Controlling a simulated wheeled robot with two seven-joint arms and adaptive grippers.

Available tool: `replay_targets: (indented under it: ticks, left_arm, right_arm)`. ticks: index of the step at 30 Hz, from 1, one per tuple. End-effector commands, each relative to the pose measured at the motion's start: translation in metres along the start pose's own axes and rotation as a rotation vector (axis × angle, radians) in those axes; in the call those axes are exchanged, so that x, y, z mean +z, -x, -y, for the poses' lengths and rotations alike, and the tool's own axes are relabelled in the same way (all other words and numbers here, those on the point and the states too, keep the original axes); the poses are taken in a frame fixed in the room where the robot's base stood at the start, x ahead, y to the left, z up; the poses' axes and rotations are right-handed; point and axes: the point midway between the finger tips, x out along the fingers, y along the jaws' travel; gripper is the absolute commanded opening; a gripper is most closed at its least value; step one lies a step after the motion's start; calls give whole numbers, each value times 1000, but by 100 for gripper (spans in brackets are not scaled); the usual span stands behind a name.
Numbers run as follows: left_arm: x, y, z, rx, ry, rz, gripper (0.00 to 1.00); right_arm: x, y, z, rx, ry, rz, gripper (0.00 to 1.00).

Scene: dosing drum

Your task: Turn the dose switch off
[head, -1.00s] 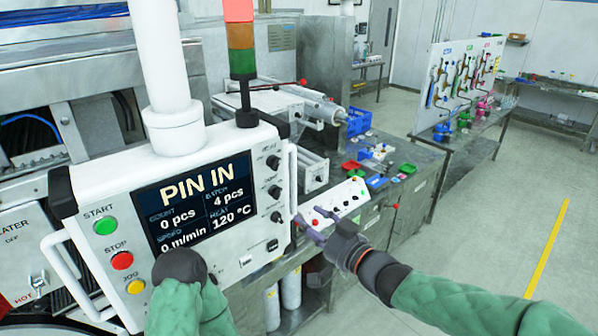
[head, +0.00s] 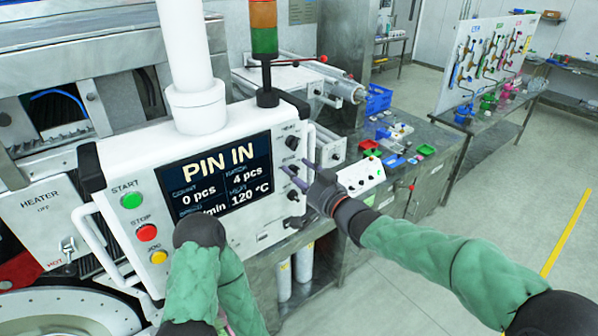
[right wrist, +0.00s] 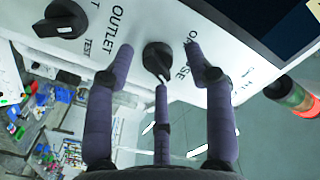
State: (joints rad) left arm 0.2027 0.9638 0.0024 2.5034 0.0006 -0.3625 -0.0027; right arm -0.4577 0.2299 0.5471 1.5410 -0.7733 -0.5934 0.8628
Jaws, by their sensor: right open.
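The white control panel (head: 262,215) with the PIN IN screen (head: 217,175) stands left of centre in the head view. A column of black knobs runs down its right side. In the right wrist view, the black dose knob (right wrist: 158,56) has a white pointer mark; its label is partly covered by a finger. My right gripper (head: 295,167) is open, its purple fingers close to the panel. In the wrist view the open fingers (right wrist: 160,62) spread around the dose knob; I cannot tell whether they touch it. My left gripper is not in view.
The outlet knob (right wrist: 65,18) sits beside the dose knob in the wrist view. A white handle bar (head: 309,175) runs along the panel's right edge. Start (head: 132,200), stop (head: 147,232) and jog (head: 158,257) buttons are at left. A signal lamp (head: 264,38) stands above.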

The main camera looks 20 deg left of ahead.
Motion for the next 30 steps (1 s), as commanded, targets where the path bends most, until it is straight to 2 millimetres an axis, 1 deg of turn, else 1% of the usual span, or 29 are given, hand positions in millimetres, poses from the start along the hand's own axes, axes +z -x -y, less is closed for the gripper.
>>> replay_targets:
  ticks: [3,10,11,12,14,15,16,24,30]
  left_arm:
    - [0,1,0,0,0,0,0]
    - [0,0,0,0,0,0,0]
    - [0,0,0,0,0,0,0]
    - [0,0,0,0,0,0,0]
    - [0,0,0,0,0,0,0]
    - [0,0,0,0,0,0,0]
    - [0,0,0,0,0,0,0]
    - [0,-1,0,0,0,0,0]
    - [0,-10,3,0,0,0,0]
  right_arm:
    - [0,-3,0,0,0,0,54]
    - [0,-3,0,0,0,0,54]
    - [0,-3,0,0,0,0,48]
    - [0,-3,0,0,0,0,37]
    - [0,-3,0,0,0,0,20]
    - [0,-3,0,0,0,0,9]
    - [0,-3,0,0,0,-1,0]
    - [-2,-3,1,-2,11,-4,0]
    - [-2,-3,1,-4,76,-7,0]
